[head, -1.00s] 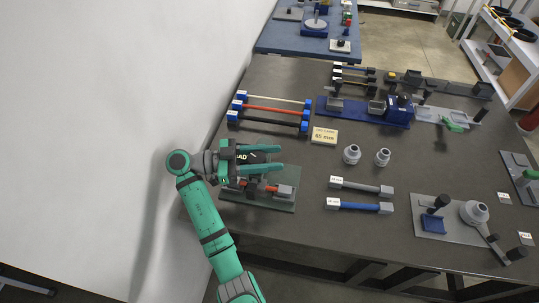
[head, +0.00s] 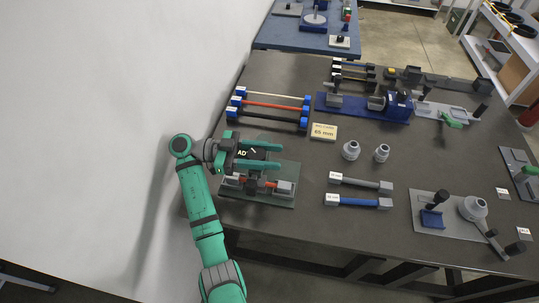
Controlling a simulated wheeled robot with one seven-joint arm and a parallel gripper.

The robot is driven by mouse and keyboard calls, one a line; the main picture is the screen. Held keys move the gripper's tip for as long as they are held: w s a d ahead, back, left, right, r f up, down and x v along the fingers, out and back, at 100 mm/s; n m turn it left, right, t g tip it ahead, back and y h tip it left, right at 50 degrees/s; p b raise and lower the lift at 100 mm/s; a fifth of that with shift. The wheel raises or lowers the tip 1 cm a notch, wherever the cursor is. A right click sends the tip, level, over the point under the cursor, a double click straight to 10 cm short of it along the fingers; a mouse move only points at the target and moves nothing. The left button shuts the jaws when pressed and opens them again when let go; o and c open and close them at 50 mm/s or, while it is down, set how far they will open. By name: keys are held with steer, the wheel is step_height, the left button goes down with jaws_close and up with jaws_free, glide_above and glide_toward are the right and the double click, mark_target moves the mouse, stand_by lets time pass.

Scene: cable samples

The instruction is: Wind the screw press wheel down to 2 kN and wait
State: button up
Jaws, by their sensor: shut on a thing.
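The load reading is not legible.
A "65 mm" card (head: 323,132) and two grey fittings (head: 351,150) stand right of the press. Grey and blue cable samples (head: 358,202) lie nearby. Racked cables (head: 270,106) and a blue fixture (head: 350,108) are behind. A white wall (head: 110,110) is close on the left.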

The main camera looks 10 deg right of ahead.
steer(key=shift+s+d+f, duration=0.1)
steer(key=shift+f, duration=0.1)
steer(key=o, duration=1.1)
steer(key=shift+r, duration=0.1)
steer(key=s+r, duration=0.4)
steer(key=s+a+r, duration=0.1)
steer(key=s+r, duration=0.3)
steer(key=s, duration=0.1)
steer(key=s+r, duration=0.5)
steer(key=shift+a, duration=0.15)
steer(key=shift+w, duration=0.1)
